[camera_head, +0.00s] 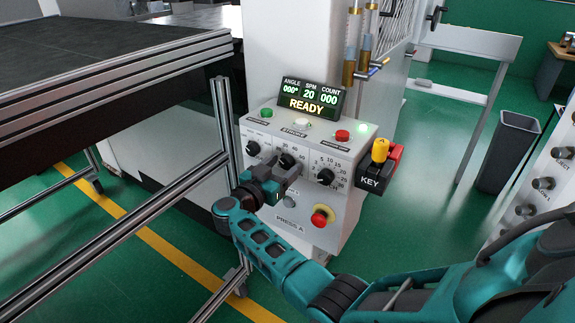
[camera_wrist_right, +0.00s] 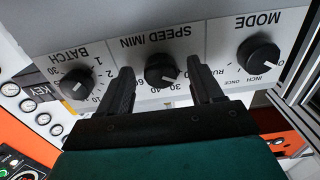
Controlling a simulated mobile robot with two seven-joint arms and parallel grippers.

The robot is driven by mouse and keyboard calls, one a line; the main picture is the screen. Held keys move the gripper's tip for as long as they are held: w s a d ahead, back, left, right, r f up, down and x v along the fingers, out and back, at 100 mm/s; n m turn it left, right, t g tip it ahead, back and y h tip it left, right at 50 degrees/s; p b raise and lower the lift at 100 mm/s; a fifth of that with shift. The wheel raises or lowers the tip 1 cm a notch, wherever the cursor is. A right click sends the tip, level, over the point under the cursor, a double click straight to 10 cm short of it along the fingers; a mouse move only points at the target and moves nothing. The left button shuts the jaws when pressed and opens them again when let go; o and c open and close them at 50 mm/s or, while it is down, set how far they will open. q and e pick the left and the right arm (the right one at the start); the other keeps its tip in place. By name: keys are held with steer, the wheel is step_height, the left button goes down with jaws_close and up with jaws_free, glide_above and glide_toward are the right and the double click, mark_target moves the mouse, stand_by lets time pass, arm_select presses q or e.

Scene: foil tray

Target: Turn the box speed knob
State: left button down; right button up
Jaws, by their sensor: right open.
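The press control box (camera_head: 348,150) carries a row of black knobs on its sloped face. The speed knob (camera_head: 287,160) is the middle one; in the right wrist view, which is upside down, it (camera_wrist_right: 161,70) sits under the label SPEED /MIN. My right gripper (camera_head: 279,176) is in front of it, open. In the wrist view its two fingers (camera_wrist_right: 163,80) stand on either side of the speed knob, with gaps visible; I see no contact. The mode knob (camera_wrist_right: 258,55) and the batch knob (camera_wrist_right: 76,83) flank it. My left gripper is not in view.
The display (camera_head: 310,98) reads READY and SPM 20. A red emergency button (camera_head: 322,216) is below the knobs, and a yellow-red key switch (camera_head: 380,152) is at the right. A metal-framed table (camera_head: 150,75) stands close on the left. A grey bin (camera_head: 508,150) is at right.

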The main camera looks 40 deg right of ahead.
steer(key=shift+w+d, duration=0.1)
steer(key=shift+d, duration=0.15)
steer(key=shift+c, duration=0.3)
steer(key=c, duration=1)
